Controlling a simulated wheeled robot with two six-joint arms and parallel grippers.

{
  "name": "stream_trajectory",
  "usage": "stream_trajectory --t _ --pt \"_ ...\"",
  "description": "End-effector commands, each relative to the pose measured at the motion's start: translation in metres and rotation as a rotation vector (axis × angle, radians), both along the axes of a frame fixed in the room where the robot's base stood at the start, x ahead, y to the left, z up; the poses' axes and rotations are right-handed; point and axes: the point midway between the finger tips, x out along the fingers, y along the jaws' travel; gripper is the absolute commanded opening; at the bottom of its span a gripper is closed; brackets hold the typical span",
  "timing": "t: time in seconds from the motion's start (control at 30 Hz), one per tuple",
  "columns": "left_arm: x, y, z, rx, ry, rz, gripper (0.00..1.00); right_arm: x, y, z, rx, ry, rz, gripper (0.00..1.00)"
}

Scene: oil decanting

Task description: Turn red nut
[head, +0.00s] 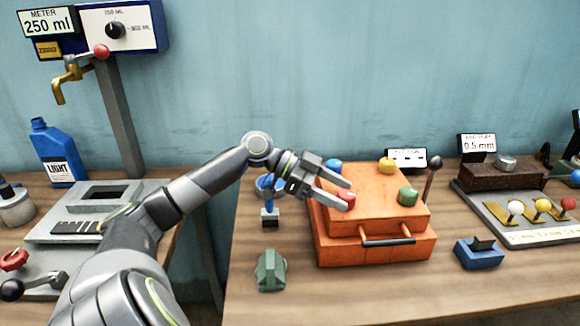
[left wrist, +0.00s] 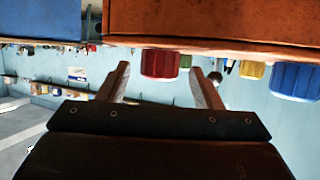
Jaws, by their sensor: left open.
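The red nut (head: 347,199) sits on the top left front of an orange box (head: 375,217). My left gripper (head: 346,193) is open at the nut, with its fingers reaching around it from the left in the head view. In the left wrist view the red nut (left wrist: 160,64) shows between and beyond the two open fingertips (left wrist: 160,75), with space on both sides. I cannot tell whether a finger touches it. My right gripper is not in view.
Blue (head: 333,165), yellow (head: 386,165) and green (head: 407,196) nuts share the box top. A dark-knobbed lever (head: 431,178) stands at its right. A green block (head: 270,271) and a blue block (head: 479,253) lie on the table.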

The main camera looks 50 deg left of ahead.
Motion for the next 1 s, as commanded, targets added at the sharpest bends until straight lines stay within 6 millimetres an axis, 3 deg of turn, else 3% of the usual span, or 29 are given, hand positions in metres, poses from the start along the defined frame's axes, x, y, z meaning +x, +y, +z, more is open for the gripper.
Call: stream_trajectory --t 0.67,1.0 --pt "-0.044 0.077 0.037 0.005 0.006 0.003 0.59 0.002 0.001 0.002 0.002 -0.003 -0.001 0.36" --pt "-0.063 0.109 0.056 0.0 0.006 0.001 0.59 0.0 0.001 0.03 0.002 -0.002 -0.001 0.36"
